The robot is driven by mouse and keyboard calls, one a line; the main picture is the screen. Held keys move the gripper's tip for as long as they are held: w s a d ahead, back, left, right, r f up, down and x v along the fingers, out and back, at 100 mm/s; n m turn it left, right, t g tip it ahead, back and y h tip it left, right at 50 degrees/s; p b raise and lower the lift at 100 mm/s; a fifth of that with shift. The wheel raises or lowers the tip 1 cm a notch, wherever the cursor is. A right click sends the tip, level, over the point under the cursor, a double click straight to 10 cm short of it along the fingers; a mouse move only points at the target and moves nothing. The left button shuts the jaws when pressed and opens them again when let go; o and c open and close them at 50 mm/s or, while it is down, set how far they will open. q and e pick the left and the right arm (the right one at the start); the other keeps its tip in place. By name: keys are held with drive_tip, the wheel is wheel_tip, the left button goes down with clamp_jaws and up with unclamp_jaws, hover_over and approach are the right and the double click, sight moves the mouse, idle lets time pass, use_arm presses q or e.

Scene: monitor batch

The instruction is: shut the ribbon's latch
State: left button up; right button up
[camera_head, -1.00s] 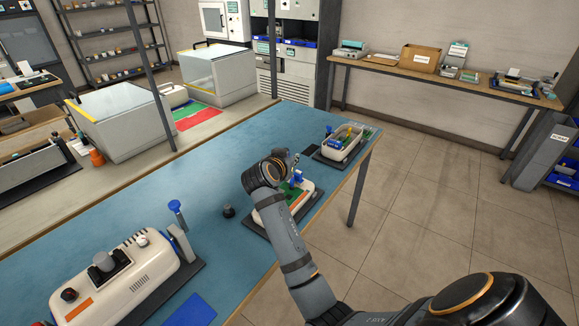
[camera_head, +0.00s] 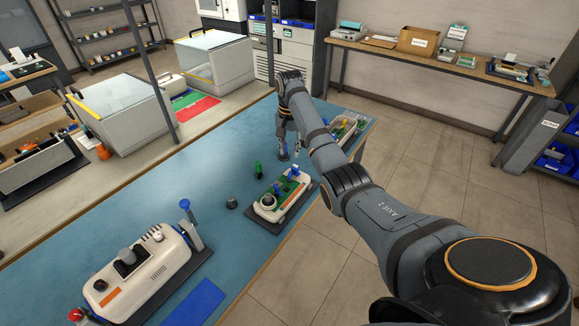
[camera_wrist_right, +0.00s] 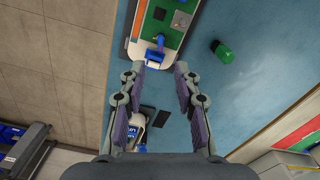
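A white device (camera_head: 265,209) with a green board (camera_head: 283,192) stands on a dark mat on the blue table. Blue parts stand up from the board; the one at its far end (camera_head: 294,170) seems to be the ribbon's latch. In the head view my right gripper (camera_head: 290,152) hangs just beyond the device. My left gripper is out of view.
A green-capped part (camera_head: 258,169) and a dark knob (camera_head: 232,202) stand left of the device. Another white device (camera_head: 341,127) is beyond it, partly behind my arm. A larger white device (camera_head: 140,280) is at the front left.

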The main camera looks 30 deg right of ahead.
sight(289, 173)
wheel_tip(289, 173, down, 11)
drive_tip(key=shift+w+r+p, duration=0.15)
drive_tip(key=shift+r+p, duration=0.05)
drive_tip(key=shift+p, duration=0.35)
clamp_jaws()
